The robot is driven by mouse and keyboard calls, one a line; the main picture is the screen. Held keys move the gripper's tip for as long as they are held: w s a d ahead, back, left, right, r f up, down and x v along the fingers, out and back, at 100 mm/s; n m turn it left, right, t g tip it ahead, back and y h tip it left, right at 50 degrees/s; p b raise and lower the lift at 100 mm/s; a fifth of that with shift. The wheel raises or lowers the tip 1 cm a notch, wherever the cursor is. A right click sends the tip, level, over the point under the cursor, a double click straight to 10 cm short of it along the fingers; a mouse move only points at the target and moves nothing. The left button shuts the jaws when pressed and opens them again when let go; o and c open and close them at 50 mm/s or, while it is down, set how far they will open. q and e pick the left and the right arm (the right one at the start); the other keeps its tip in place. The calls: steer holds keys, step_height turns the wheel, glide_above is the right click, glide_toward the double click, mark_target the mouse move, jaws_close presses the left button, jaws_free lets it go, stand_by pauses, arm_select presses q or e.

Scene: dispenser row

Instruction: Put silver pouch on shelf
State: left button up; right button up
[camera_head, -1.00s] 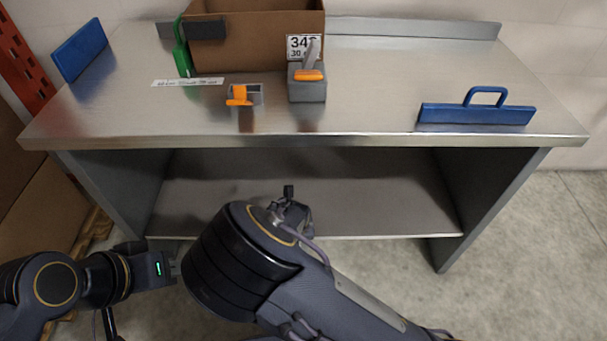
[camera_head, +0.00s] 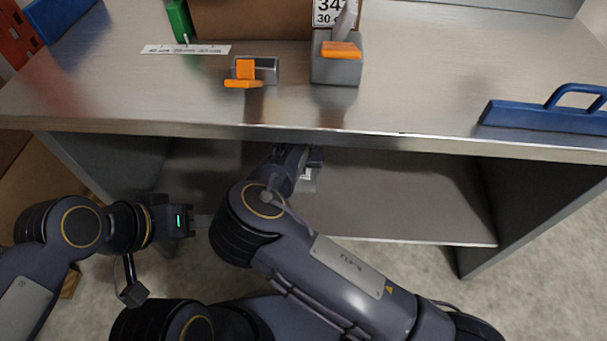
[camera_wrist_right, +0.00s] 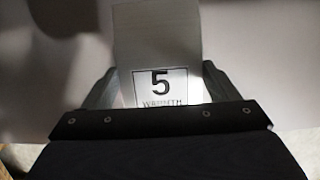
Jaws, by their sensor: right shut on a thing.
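The silver pouch (camera_wrist_right: 157,35), with a white label reading 5, is between the two fingers of my right gripper (camera_wrist_right: 155,88), which is shut on it. In the head view a small part of the pouch (camera_head: 308,181) shows beside my right wrist, under the table's front edge and over the lower shelf (camera_head: 400,205). I cannot tell whether it touches the shelf. My right fingers are hidden in the head view. My left gripper (camera_head: 200,223) is low at the left, in front of the shelf; its fingers are too small to read.
The shelf's right half is clear.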

steer(key=w+f, duration=0.1)
steer(key=f, duration=0.1)
steer(key=w+f+b, duration=0.1)
steer(key=w+f, duration=0.1)
steer(key=shift+w+f+b, duration=0.25)
steer(key=shift+f+b, duration=0.05)
arm_select(q)
steer(key=shift+f+b, duration=0.5)
steer(key=shift+f, duration=1.2)
arm_select(e)
steer(key=shift+f, duration=1.4)
steer(key=shift+f, duration=0.25)
steer(key=o, duration=1)
steer(key=shift+r, duration=0.1)
steer(key=p+v, duration=0.3)
steer(key=v, duration=0.3)
steer(key=shift+a+r, duration=0.1)
steer(key=shift+r, duration=0.3)
steer(key=shift+s+r, duration=0.15)
steer(key=shift+r, duration=0.35)
arm_select(q)
step_height(320, 180, up, 3)
steer(key=shift+r, duration=0.1)
